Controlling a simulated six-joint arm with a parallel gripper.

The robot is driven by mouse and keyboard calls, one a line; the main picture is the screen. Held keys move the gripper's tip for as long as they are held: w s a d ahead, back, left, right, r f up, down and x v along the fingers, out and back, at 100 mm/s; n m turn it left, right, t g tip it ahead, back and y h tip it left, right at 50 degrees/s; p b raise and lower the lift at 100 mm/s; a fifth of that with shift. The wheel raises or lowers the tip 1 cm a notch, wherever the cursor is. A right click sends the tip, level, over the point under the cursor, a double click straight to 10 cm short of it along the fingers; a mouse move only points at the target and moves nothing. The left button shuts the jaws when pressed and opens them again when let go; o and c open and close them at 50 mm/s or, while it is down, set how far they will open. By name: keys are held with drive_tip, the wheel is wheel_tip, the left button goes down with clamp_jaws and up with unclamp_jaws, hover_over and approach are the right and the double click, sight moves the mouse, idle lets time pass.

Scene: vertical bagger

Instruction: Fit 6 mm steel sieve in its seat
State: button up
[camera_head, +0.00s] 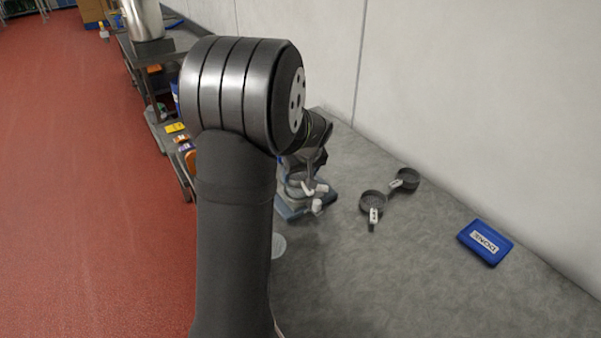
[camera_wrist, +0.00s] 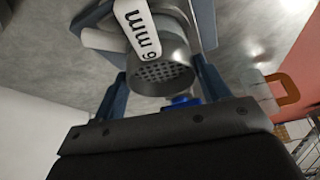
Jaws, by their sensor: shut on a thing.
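The 6 mm steel sieve is a grey metal cup with a perforated floor (camera_wrist: 163,73) and a white tag reading "6 mm" (camera_wrist: 137,27) in the wrist view. My gripper (camera_wrist: 162,66) is shut on the sieve, with one blue-grey finger on each side of it. In the head view, my arm hides much of the gripper, above a blue-based stand (camera_head: 290,209) on the bench. Pale tags show there. I cannot tell whether the sieve touches the stand; the seat is not clearly visible.
Two dark, tagged round pans (camera_head: 373,201) (camera_head: 407,179) lie right of the stand. A blue labelled box (camera_head: 485,242) lies farther right on the grey bench (camera_head: 400,290). A pale wall runs behind. A cart (camera_head: 150,100) stands at left. The bench front is clear.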

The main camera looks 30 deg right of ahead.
drive_tip(key=shift+f, duration=0.65)
idle(0.6)
drive_tip(key=o, duration=1.2)
drive_tip(key=shift+o, duration=0.9)
drive_tip(key=shift+v, duration=3.5)
drive_tip(key=shift+r, duration=0.1)
drive_tip(key=v, duration=1.7)
drive_tip(key=shift+r, duration=0.2)
